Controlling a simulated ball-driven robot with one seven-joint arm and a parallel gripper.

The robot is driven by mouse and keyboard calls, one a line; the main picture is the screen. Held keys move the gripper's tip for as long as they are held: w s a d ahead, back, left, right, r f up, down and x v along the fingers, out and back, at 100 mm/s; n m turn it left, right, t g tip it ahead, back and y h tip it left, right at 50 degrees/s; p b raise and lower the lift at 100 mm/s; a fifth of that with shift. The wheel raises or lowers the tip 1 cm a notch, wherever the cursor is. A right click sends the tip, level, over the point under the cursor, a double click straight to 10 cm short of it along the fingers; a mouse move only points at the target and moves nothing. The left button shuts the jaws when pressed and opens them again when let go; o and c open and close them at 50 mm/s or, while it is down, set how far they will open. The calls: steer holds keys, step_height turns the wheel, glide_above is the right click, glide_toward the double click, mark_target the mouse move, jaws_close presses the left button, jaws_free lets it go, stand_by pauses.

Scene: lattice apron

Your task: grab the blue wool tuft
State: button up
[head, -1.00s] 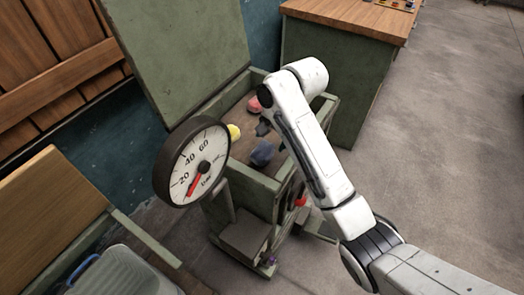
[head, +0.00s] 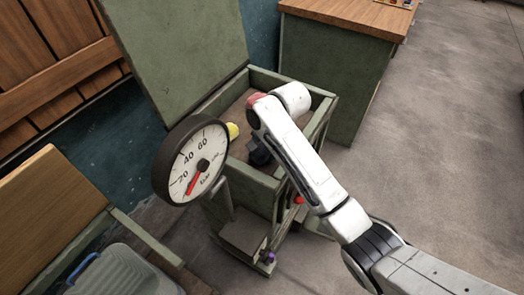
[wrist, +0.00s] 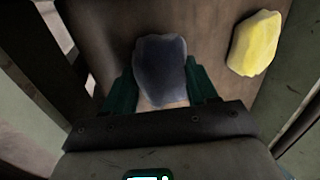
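The blue wool tuft (wrist: 160,68), a dull blue-grey lump, sits between the two dark green fingers of my gripper (wrist: 163,82) in the wrist view. One finger stands on each side of it, spread wide; I cannot tell whether they touch it. In the head view my gripper is down inside the green box, mostly hidden behind my white arm. Only a dark bit of the tuft (head: 260,156) shows there below the arm.
A yellow tuft (wrist: 255,43) lies to the right in the wrist view, also in the box (head: 253,184). A pinkish tuft (head: 254,100) is partly hidden by my arm. A round dial gauge (head: 190,160) stands at the box's front left. The raised lid (head: 180,55) is behind.

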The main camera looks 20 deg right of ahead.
steer(key=c, duration=0.5)
steer(key=shift+r, duration=0.1)
